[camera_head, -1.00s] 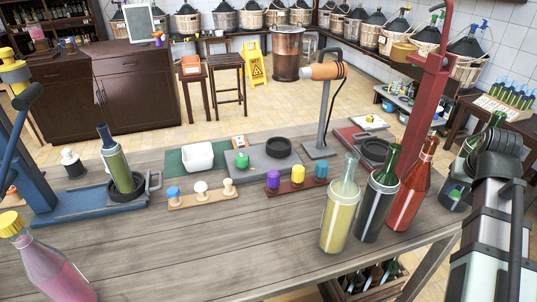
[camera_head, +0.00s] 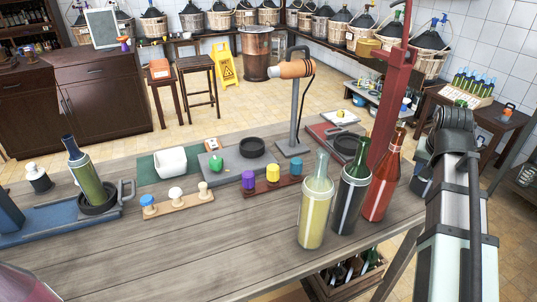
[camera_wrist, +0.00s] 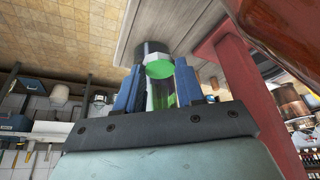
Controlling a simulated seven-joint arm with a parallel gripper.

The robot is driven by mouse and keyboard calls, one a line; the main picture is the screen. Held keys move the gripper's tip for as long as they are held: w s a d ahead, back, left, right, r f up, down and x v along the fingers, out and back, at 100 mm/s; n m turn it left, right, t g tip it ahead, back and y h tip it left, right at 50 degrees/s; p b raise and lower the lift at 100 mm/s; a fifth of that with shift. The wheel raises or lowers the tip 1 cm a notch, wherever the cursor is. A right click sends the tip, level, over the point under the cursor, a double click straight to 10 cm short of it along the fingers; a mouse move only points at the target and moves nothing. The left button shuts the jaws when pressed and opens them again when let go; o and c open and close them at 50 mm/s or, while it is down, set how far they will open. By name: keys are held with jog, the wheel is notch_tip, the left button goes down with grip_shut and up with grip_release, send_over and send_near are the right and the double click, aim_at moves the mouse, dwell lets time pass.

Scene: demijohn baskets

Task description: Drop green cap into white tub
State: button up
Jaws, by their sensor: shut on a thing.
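The white tub (camera_head: 171,161) stands on a green mat at the back left of the wooden table in the head view. In the wrist view my gripper (camera_wrist: 159,67), with blue fingers, is shut on the green cap (camera_wrist: 159,70). The cap's round green face shows between the fingertips. Clear and dark parts show around it, and I cannot tell what they belong to. In the head view my arm is at the right edge, well right of the tub, and hides the gripper's fingers.
Yellow, dark and red bottles (camera_head: 314,205) stand between my arm and the tub. A red stand (camera_head: 392,95) rises behind them, and a lamp-like tool (camera_head: 295,70) stands mid-table. A purple and yellow cap rack (camera_head: 272,183) and a stopper board (camera_head: 178,206) lie in front.

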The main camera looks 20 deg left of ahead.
jog(key=w+r+n+g+y, duration=0.1)
jog(key=w+r+n+y, duration=0.3)
jog(key=r+n, duration=0.7)
jog(key=s+a+n+g+y, duration=0.1)
jog(key=s+a+n, duration=0.25)
jog(key=a, duration=2.05)
jog(key=s+a+n+g, duration=0.25)
jog(key=s+a, duration=0.25)
jog(key=a, duration=1.8)
jog(key=s+a+f+m+t, duration=0.15)
jog(key=a+f, duration=0.35)
jog(key=a, duration=0.5)
jog(key=s+a+f, duration=0.2)
jog(key=a+f, duration=0.2)
jog(key=a, duration=0.7)
jog(key=s+a+f+m, duration=0.15)
jog(key=a+f, duration=0.35)
jog(key=a, duration=0.5)
jog(key=shift+s+f, duration=0.15)
jog(key=shift+f, duration=2.5)
jog(key=shift+t, duration=0.3)
jog(key=o, duration=1.1)
